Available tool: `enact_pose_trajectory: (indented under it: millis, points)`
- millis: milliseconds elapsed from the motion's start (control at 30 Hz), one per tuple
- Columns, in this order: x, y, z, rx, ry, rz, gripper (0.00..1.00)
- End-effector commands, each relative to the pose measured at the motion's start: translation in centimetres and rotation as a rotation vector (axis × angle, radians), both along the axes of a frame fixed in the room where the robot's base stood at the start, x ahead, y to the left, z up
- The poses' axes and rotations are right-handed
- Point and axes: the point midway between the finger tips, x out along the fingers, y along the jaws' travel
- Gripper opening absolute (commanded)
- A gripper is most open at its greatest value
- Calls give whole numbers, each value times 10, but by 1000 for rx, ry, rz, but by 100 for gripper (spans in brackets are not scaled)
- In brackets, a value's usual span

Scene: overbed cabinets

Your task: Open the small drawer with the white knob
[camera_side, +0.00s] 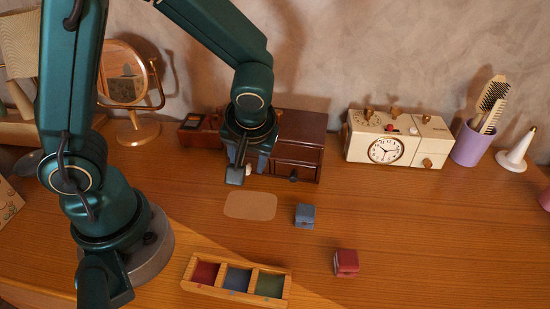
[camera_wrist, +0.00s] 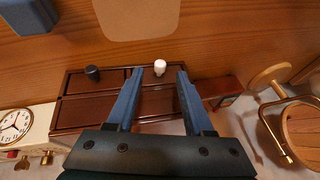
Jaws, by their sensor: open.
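A dark reddish-brown chest (camera_side: 303,135) stands against the back wall. Its front shows two small drawers in the wrist view, one with a black knob (camera_wrist: 92,73) and one with a white knob (camera_wrist: 160,67). In the side view the white knob (camera_side: 248,170) is partly hidden by my gripper (camera_side: 248,173). My gripper is open and empty in front of that drawer. In the wrist view the white knob appears between the two blue-grey fingertips of my gripper (camera_wrist: 158,72), not visibly touching either. The white-knob drawer (camera_wrist: 150,76) looks shut.
A tan mat (camera_side: 250,205), a blue-grey block (camera_side: 305,215) and a red block (camera_side: 346,263) lie in front. A three-compartment tray (camera_side: 238,296) is nearer. A clock box (camera_side: 385,150) stands right, a mirror (camera_side: 125,75) left. Bare table lies around the mat.

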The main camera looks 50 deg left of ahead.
Motion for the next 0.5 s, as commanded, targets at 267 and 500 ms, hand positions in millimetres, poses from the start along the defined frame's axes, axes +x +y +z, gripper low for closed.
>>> enact_pose_trajectory:
  millis: [267, 500]
  points:
    - [4, 11, -24, -1, 2, 2, 52]
    - [4, 11, -25, -2, 0, 2, 52]
